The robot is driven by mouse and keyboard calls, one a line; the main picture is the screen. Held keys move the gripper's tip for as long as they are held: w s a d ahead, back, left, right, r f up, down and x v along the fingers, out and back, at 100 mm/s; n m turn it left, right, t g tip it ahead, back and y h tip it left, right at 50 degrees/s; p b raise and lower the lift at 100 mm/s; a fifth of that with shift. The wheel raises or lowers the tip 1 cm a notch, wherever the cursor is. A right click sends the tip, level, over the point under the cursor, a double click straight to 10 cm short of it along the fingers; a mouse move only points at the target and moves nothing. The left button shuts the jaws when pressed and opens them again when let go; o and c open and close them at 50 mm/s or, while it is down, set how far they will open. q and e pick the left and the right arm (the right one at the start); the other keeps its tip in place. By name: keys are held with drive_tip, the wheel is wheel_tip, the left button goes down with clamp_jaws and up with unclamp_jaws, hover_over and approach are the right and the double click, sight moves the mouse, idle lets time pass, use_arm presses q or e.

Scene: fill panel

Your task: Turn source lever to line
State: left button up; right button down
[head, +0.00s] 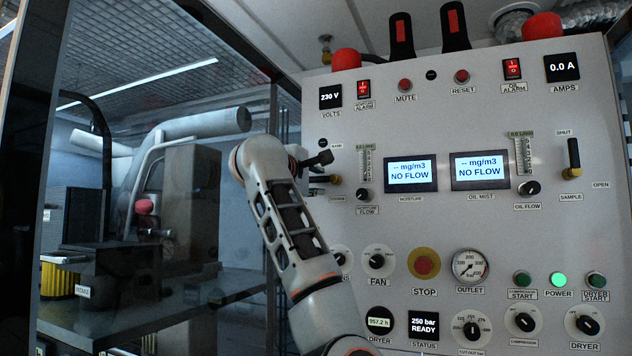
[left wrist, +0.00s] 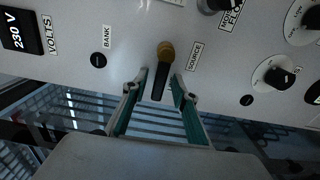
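The source lever (left wrist: 159,80) has a black handle on a brass pivot on the panel, beside the SOURCE label. In the head view the lever (head: 322,179) lies about horizontal, its handle pointing left from the brass pivot. My left gripper (left wrist: 160,88) is open, with one teal-padded finger on each side of the handle; whether either finger touches it I cannot tell. In the head view my left gripper (head: 314,168) is at the panel's left edge, partly hidden by my wrist. My right gripper is not in view.
The grey panel (head: 420,215) carries several knobs, gauges and displays. The moisture flow knob (head: 363,194) is right of the lever. The sample lever (head: 573,157) is upright at the right. A BANK label (left wrist: 106,36) and a small black round piece lie near the lever.

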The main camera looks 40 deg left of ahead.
sight(321, 143)
use_arm(q)
wheel_tip(321, 143, up, 10)
drive_tip(key=shift+r, duration=0.1)
idle(0.4)
